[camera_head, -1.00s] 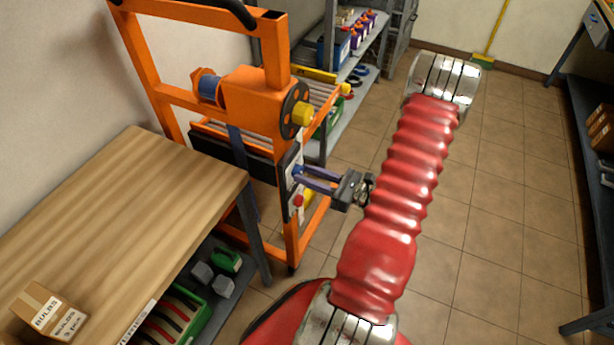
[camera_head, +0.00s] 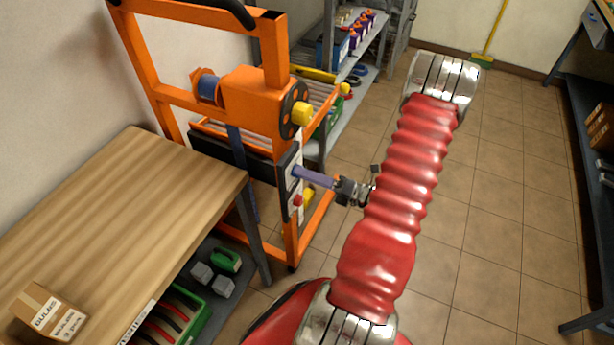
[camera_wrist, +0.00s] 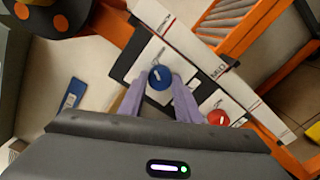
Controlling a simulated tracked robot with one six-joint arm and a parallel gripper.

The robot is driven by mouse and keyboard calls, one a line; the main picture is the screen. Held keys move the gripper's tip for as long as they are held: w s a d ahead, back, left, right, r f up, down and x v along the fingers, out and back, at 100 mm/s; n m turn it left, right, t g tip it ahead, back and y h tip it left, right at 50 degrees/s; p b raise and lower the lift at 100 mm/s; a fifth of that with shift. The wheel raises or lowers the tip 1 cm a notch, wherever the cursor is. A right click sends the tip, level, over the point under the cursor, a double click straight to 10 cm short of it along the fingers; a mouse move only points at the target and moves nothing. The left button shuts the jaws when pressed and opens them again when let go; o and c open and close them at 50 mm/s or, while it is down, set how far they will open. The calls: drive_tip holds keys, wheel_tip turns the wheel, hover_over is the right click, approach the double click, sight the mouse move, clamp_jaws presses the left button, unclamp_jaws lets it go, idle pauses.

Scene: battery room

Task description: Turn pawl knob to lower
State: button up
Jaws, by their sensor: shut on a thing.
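A blue round knob (camera_wrist: 160,76) with a white pointer mark sits on a white panel (camera_wrist: 178,32) of the orange frame. In the wrist view my gripper (camera_wrist: 160,84) has one purple finger on each side of this knob and is shut on it. In the head view my gripper (camera_head: 297,172) reaches the panel from the right, its fingers hiding the knob. A red knob (camera_wrist: 218,117) sits on the same panel, apart from the fingers; it also shows in the head view (camera_head: 297,200). The panel bears lettering that seems to read MID.
The orange frame (camera_head: 140,65) carries a spoked wheel with a yellow hub (camera_head: 302,113) above the panel. A wooden workbench (camera_head: 120,220) stands at the left. A shelf (camera_head: 362,52) stands behind. The tiled floor (camera_head: 490,210) at the right is clear.

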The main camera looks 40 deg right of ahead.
drive_tip(key=shift+f+m, duration=0.15)
drive_tip(key=shift+m, duration=1.55)
drive_tip(key=o, duration=1.1)
drive_tip(key=shift+c, duration=0.2)
drive_tip(key=shift+s, duration=0.1)
drive_tip(key=v, duration=1.3)
drive_tip(key=shift+s, duration=0.35)
drive_tip(key=shift+d, duration=0.1)
